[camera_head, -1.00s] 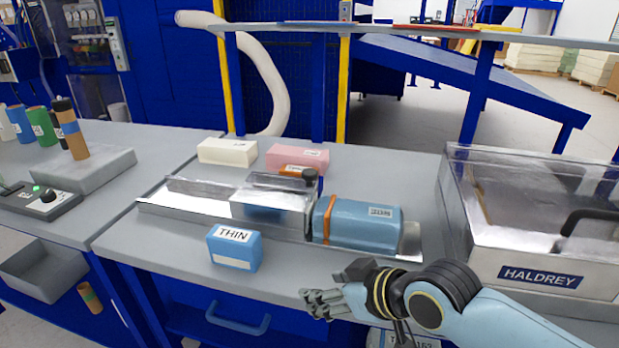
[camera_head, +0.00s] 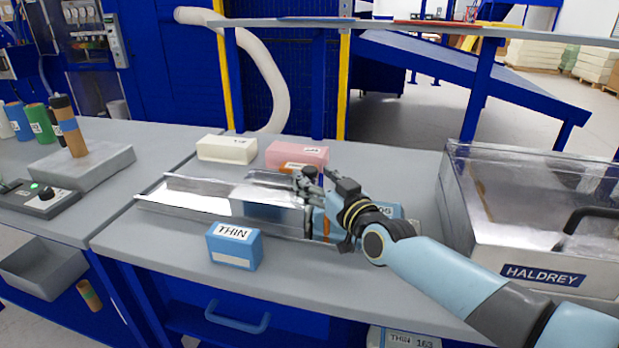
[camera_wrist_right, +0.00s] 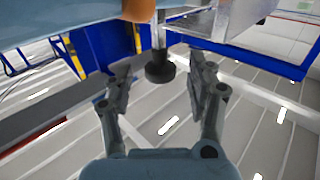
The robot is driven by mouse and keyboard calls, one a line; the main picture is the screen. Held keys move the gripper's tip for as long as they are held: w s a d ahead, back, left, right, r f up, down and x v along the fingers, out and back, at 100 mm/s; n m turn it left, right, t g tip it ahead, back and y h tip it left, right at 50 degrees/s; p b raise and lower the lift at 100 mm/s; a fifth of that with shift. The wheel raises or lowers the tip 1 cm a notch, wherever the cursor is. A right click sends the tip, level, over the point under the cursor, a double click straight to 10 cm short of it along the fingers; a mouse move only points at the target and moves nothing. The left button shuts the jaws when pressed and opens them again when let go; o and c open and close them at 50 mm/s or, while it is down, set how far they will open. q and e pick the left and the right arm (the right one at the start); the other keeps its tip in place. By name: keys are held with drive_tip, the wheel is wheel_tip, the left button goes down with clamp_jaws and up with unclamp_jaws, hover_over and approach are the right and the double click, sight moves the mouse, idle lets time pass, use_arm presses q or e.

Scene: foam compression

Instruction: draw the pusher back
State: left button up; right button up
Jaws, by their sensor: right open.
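The pusher's black knob (camera_head: 310,172) stands on a thin post at the metal trough (camera_head: 180,203). In the right wrist view the knob (camera_wrist_right: 160,70) and its bright post are between the two spread fingers, with a gap on both sides. My right gripper (camera_head: 316,184) is open at the knob and not closed on it. A blue block (camera_head: 388,209) with an orange band lies at the right end of the trough, largely hidden behind my right gripper and wrist. The pusher's body is hard to make out under the metal cover. My left gripper is not in view.
A small blue THIN block (camera_head: 233,246) stands in front of the trough. A cream block (camera_head: 226,149) and a pink block (camera_head: 297,155) lie behind it. A clear-lidded HALDREY box (camera_head: 545,277) stands at the right. The front right tabletop is mostly clear beneath my arm.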

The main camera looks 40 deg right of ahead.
drive_tip(key=shift+w+d+b, duration=0.1)
drive_tip(key=shift+w+b, duration=0.25)
drive_tip(key=shift+w, duration=1.05)
clamp_jaws()
drive_tip(key=shift+f, duration=0.1)
